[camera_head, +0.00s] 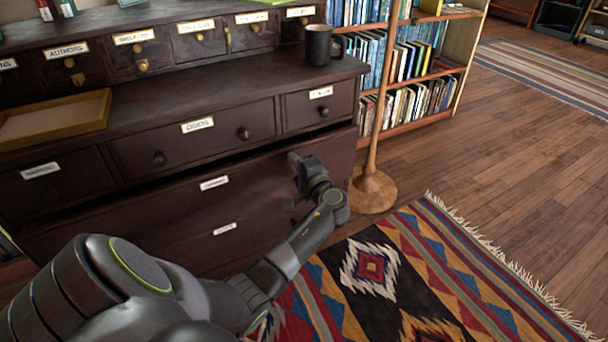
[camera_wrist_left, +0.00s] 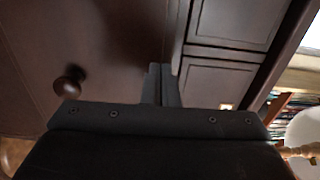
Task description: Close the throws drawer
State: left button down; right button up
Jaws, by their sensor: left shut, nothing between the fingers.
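The dark wood cabinet has a wide drawer (camera_head: 165,208) below its row of smaller drawers. The drawer stands out a little, with a dark gap along its top edge. Its white label (camera_head: 214,183) is too small to read, so I cannot confirm that it is the throws drawer. My left gripper (camera_head: 297,172) is shut and empty at the right part of this front; contact is unclear. In the left wrist view its fingertips (camera_wrist_left: 161,84) are together before dark wood, with a round knob (camera_wrist_left: 70,82) to the left. My right gripper is not in view.
Another label (camera_head: 224,229) sits lower on the cabinet. A wooden pole on a round base (camera_head: 372,192) stands just right of my gripper. A dark mug (camera_head: 320,45) and a yellow tray (camera_head: 55,118) rest on the cabinet. A patterned rug (camera_head: 400,275) covers the floor in front.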

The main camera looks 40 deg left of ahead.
aim_at(288, 150)
pick_arm(q)
jog(key=shift+w+a, duration=0.2)
jog(key=shift+a, duration=0.3)
jog(key=b+x, duration=0.1)
jog(key=x, duration=0.3)
jog(key=shift+w+a, duration=0.2)
jog(key=shift+a, duration=0.15)
jog(key=shift+r, duration=0.3)
